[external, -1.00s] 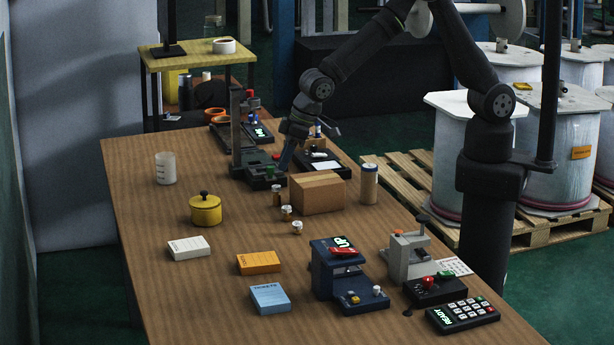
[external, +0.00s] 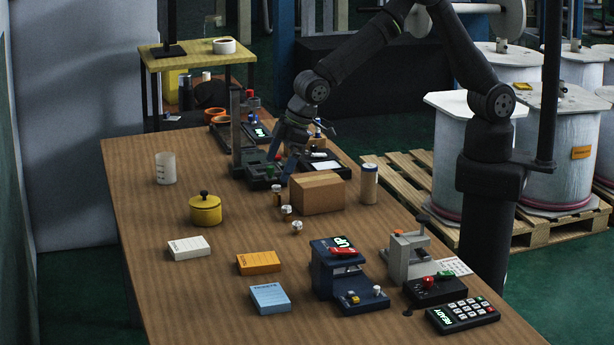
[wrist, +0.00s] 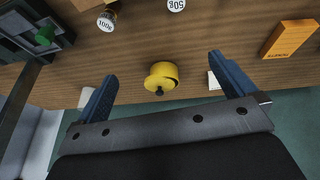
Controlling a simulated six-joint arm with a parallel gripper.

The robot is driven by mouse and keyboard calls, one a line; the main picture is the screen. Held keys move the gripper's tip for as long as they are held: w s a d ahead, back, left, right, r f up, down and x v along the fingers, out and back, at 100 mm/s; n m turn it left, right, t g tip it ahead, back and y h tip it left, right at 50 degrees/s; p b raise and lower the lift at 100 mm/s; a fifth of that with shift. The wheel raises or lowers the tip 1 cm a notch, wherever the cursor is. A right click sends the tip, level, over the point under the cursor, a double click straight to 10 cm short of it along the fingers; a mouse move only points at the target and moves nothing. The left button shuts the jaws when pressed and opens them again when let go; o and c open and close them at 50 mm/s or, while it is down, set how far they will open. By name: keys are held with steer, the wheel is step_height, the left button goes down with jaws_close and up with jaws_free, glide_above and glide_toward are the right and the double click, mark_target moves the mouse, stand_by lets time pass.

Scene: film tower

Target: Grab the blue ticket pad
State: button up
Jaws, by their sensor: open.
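The blue ticket pad (external: 270,298) lies flat near the front edge of the table, in front of the orange pad (external: 258,262). It is not visible in the wrist view. My gripper (external: 288,162) is far back over the table, beside the dark press and behind the cardboard box, well away from the blue pad. In the wrist view my gripper (wrist: 166,78) is open, with nothing between its fingers. The yellow pot (wrist: 162,77) shows beyond the gap, apart from the fingers.
A white pad (external: 189,248) lies left of the orange one. A blue machine (external: 345,275) stands right of the blue pad. The cardboard box (external: 317,192) and several small weights (external: 287,213) stand mid-table. The table left of the blue pad is clear.

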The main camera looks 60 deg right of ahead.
steer(key=s+a+r+n, duration=0.1)
steer(key=s+a+n, duration=0.4)
steer(key=a+n, duration=0.5)
steer(key=s+a+r+n, duration=0.1)
steer(key=s+a+n, duration=0.3)
steer(key=a+n, duration=0.55)
steer(key=s+a+r+n, duration=0.1)
steer(key=s+a+n, duration=1.2)
steer(key=s+n, duration=0.25)
glide_above(276, 294)
steer(key=s+d, duration=0.2)
steer(key=shift+n+g+y, duration=0.4)
steer(key=f, duration=1)
steer(key=shift+w+d+f, duration=0.15)
steer(key=shift+w, duration=0.05)
steer(key=shift+a+x, duration=0.2)
steer(key=shift+x, duration=2.3)
steer(key=shift+s, duration=0.1)
steer(key=c, duration=0.9)
